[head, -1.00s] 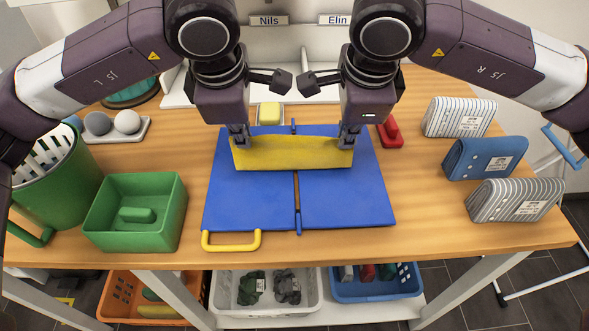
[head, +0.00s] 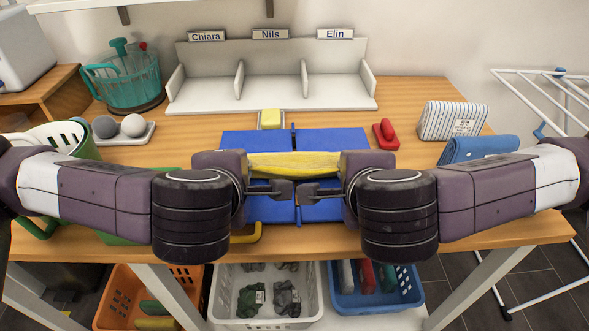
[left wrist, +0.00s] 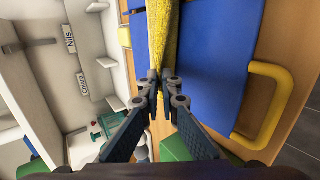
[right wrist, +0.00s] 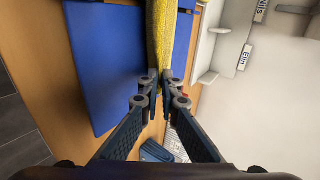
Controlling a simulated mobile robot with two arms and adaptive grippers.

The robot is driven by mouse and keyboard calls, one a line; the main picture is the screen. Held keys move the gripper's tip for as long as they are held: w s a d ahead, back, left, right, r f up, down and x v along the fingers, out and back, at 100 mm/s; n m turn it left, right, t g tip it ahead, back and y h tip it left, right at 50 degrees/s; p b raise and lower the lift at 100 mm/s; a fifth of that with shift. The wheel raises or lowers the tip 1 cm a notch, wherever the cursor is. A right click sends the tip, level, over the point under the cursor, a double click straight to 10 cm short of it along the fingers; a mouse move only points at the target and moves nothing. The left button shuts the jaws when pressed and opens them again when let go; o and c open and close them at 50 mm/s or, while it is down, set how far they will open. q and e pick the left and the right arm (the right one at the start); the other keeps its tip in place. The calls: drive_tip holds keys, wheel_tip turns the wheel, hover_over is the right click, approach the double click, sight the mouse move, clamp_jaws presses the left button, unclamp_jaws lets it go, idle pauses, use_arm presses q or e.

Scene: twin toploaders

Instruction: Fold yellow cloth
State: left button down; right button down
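The yellow cloth (head: 295,164) is stretched between my two grippers above the blue folding board (head: 345,141). It also shows as a narrow yellow strip in the left wrist view (left wrist: 163,35) and the right wrist view (right wrist: 161,38). My left gripper (left wrist: 161,76) is shut on one end of the cloth. My right gripper (right wrist: 161,76) is shut on the other end. The board's yellow handle (head: 247,235) shows below my left wrist.
A white shelf (head: 270,88) with name labels stands at the back. Striped (head: 455,121) and blue (head: 478,148) packs stand right.

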use_arm(q)
drive_tip(key=c, duration=1.9)
unclamp_jaws()
use_arm(e)
drive_tip(key=c, duration=1.9)
unclamp_jaws()
